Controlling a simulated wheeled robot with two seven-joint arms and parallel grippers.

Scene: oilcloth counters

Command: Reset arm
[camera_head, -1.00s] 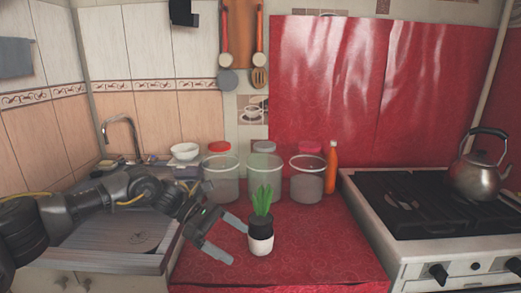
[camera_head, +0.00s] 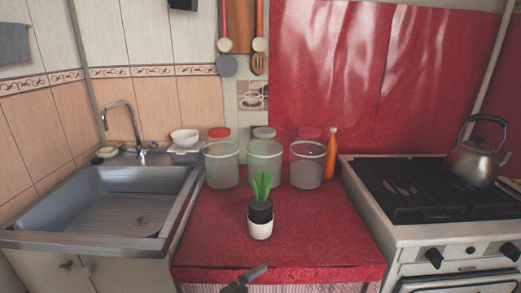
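A potted plant (camera_head: 260,212) with green leaves and a black and white pot stands upright on the red counter (camera_head: 325,225). One grey fingertip, which seems to belong to my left gripper (camera_head: 247,277), shows at the bottom edge, in front of the counter and apart from the plant. The rest of that gripper and arm is out of the picture, so its opening cannot be told. My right gripper is not in view.
Clear jars (camera_head: 264,162) and an orange bottle (camera_head: 331,153) stand at the back of the counter. A sink (camera_head: 50,238) is on the left. A stove (camera_head: 365,205) with a kettle (camera_head: 475,162) is on the right. The counter around the plant is clear.

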